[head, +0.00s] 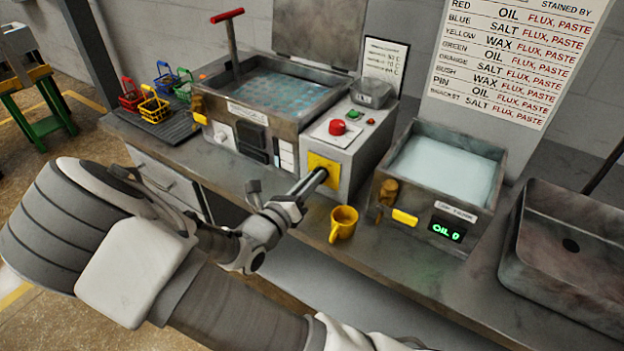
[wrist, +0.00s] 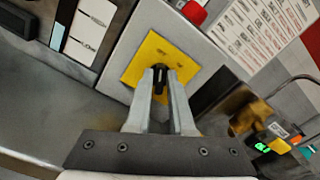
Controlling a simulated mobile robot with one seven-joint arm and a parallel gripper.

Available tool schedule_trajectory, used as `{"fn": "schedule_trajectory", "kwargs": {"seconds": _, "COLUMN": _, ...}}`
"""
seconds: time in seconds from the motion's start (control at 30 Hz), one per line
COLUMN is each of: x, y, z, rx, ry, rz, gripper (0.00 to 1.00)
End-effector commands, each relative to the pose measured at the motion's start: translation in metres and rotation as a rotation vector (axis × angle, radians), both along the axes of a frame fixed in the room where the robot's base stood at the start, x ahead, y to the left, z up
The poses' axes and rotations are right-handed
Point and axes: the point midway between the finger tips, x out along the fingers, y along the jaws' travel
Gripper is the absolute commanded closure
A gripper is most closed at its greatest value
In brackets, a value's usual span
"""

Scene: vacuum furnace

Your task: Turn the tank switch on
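The tank switch (wrist: 160,76) is a small black knob on a square yellow plate (wrist: 147,57), on the front of the grey control box (head: 353,149). The yellow plate also shows in the head view (head: 316,164), partly covered by my gripper. My gripper (head: 318,178) reaches the plate from the lower left. In the wrist view, my gripper's two fingertips (wrist: 161,80) sit close together on either side of the black knob, which fills the gap between them. My gripper appears shut on it. The knob's exact turn angle is hard to read.
A red button (head: 337,127) sits on top of the control box. A yellow mug (head: 343,223) stands below my gripper near the counter edge. To the right are a liquid tank (head: 475,226) with a green "OIL 0" display and a sink (head: 575,285).

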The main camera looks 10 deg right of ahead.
Motion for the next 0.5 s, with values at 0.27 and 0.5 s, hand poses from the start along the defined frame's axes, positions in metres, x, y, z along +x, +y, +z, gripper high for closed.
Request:
{"fn": "schedule_trajectory", "kwargs": {"seconds": 0.27, "x": -0.0002, "y": 0.0002, "z": -0.0001, "rx": 0.0, "ry": 0.0, "rz": 0.0, "gripper": 1.0}}
{"fn": "schedule_trajectory", "kwargs": {"seconds": 0.5, "x": -0.0003, "y": 0.0001, "z": -0.0001, "rx": 0.007, "ry": -0.006, "rz": 0.0, "gripper": 1.0}}
